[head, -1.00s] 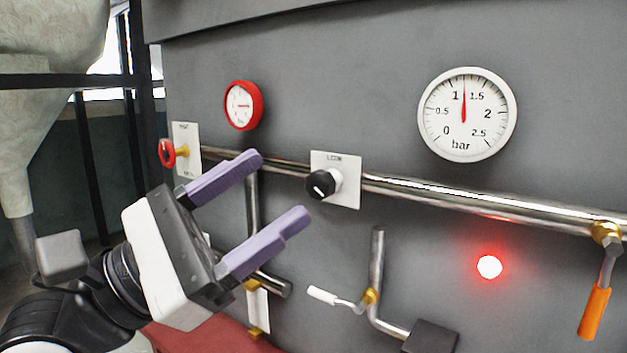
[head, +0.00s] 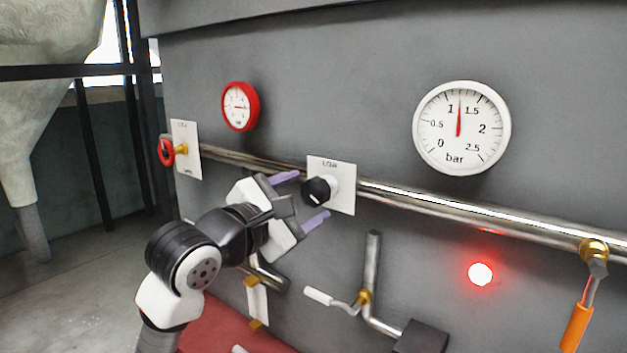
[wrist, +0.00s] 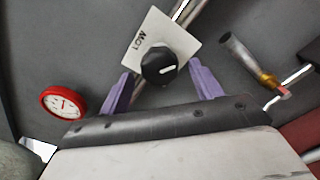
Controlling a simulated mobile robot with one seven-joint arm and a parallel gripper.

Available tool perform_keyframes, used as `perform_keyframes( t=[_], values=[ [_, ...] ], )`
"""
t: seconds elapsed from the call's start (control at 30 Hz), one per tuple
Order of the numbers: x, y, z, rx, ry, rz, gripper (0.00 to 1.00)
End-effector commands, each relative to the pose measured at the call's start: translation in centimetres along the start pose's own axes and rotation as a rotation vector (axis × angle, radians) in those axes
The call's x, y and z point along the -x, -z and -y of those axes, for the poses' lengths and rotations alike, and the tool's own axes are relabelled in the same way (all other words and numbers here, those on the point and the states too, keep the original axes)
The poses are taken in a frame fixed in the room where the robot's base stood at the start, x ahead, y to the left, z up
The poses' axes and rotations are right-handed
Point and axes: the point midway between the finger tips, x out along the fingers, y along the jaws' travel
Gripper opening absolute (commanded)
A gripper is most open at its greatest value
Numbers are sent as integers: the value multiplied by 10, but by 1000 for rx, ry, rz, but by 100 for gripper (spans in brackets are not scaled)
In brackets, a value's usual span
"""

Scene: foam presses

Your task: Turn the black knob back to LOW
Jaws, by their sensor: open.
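The black knob (head: 317,192) sits on a white plate (head: 343,172) on the grey panel. In the wrist view the knob (wrist: 159,66) shows a white pointer line, and the plate reads LOW (wrist: 138,40) at its left. My gripper (head: 300,198) is open, with its purple fingers pointing at the panel just left of the knob. In the wrist view its two fingers (wrist: 158,84) lie on either side of and below the knob, apart from it. Nothing is held.
A steel pipe (head: 440,201) runs behind the plate. A red-rimmed gauge (head: 240,106), a large bar gauge (head: 462,128), a lit red lamp (head: 480,274), a red handwheel (head: 166,152), a white-handled lever (head: 318,296) and an orange-handled lever (head: 576,327) are nearby.

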Motion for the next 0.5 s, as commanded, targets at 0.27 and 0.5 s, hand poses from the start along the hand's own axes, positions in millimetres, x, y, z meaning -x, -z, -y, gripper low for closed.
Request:
perform_keyframes(
  t=[0.27, 0.5],
  values=[
    [-31, -1, -1, 2, 0, 0, 65],
    [-34, 0, 0, 1, -1, 0, 65]
  ],
)
